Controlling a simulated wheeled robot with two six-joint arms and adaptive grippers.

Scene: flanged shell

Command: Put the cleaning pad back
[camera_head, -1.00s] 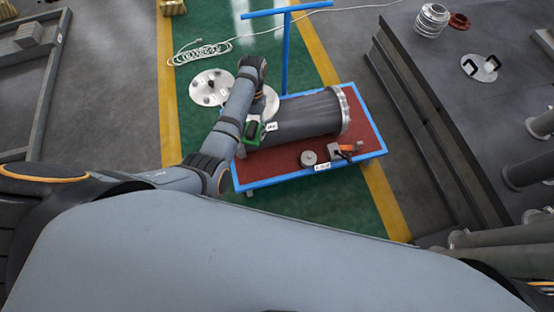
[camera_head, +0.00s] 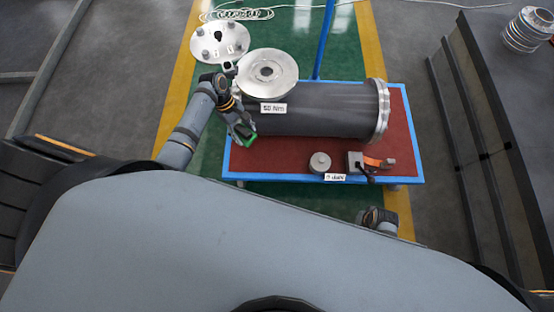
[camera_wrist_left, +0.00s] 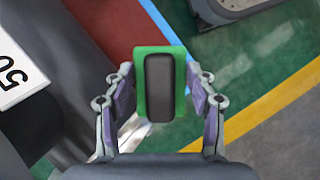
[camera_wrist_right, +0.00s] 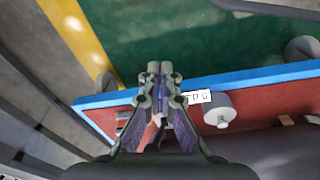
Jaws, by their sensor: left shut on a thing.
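The cleaning pad (camera_wrist_left: 160,88) is a green block with a black grip, seen in the left wrist view between the fingers of my left gripper (camera_wrist_left: 160,92). In the head view the pad (camera_head: 244,141) shows as a small green edge at my left gripper (camera_head: 242,132), near the left end of the cart. The left gripper is shut on the pad and holds it beside the dark cylindrical shell (camera_head: 330,112). My right gripper (camera_wrist_right: 160,70) is at the cart's near edge, with its fingertips together and nothing visible between them.
The blue-rimmed cart (camera_head: 408,170) has a red top bearing the shell, a grey round weight (camera_head: 320,162) and an orange-handled tool (camera_head: 372,163). A metal flange disc (camera_head: 268,72) leans by the shell. A round plate (camera_head: 219,40) lies beyond. Dark steps (camera_head: 470,130) stand at right.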

